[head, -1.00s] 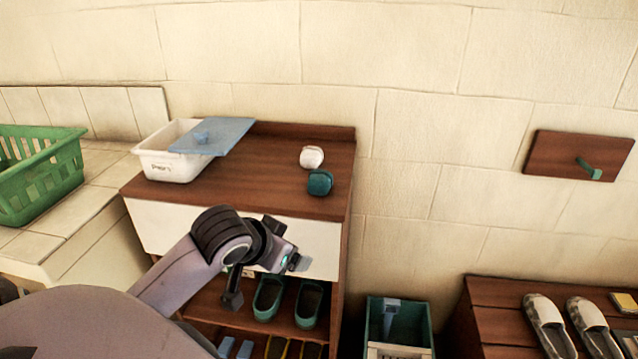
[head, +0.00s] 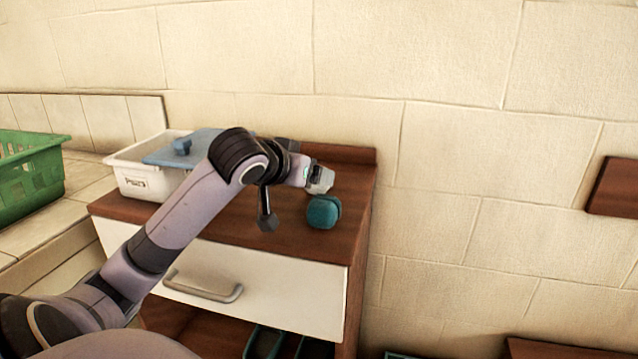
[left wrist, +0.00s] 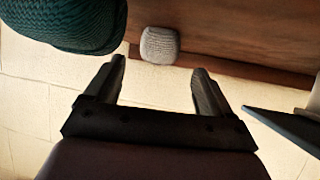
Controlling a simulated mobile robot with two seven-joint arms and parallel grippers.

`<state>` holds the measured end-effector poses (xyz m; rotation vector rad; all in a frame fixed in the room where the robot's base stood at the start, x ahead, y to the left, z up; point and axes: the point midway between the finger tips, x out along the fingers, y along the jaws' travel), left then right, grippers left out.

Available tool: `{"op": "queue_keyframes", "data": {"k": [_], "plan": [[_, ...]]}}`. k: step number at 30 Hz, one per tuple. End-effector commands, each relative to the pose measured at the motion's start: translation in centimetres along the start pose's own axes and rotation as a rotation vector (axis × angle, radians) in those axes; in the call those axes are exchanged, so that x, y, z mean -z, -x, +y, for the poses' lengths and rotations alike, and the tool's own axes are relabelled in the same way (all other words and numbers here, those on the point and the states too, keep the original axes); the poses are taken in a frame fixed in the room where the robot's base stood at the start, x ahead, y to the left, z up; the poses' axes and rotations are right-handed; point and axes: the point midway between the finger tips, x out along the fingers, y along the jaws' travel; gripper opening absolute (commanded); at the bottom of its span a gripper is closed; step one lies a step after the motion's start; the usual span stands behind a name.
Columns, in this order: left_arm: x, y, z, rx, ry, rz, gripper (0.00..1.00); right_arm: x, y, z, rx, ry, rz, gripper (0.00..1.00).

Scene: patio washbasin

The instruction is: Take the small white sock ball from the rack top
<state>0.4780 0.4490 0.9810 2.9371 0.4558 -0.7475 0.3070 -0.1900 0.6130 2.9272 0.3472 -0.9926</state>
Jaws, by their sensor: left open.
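The small white sock ball (left wrist: 159,45) sits on the wooden rack top (head: 290,232). In the left wrist view it shows whole, just beyond the fingertips and lined up between them. In the head view it is largely hidden by my gripper. My left gripper (left wrist: 158,67) is open, with nothing between its fingers; in the head view (head: 318,178) it is over the rack top, behind the teal ball. The teal ball (head: 323,212) sits close in front of the sock ball's place; it looms large at upper left in the left wrist view (left wrist: 65,22). My right gripper is not in view.
A green basket (head: 30,175) is further left. The wall rises behind the rack. A drawer with a handle (head: 205,290) is below the top.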

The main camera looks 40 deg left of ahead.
Motion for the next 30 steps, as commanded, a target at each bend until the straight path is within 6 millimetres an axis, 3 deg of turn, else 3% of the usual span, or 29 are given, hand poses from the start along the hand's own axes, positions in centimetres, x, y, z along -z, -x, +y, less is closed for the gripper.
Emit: {"op": "queue_keyframes", "data": {"k": [9,18,19,24,30], "plan": [[0.0,-4.0,0.2,-0.001,0.000,-0.002,0.83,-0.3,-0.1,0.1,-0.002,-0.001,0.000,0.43],[0.0,-4.5,0.2,-0.001,-0.002,0.000,0.83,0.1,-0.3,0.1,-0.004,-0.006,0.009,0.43],[0.0,-4.5,0.2,-0.001,-0.002,-0.001,0.80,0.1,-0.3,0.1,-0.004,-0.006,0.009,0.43],[0.0,-4.5,0.2,-0.001,-0.002,-0.001,0.25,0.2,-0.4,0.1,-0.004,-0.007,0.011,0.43],[0.0,-4.5,0.2,-0.001,-0.002,-0.001,0.25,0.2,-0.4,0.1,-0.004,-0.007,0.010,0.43]]}}
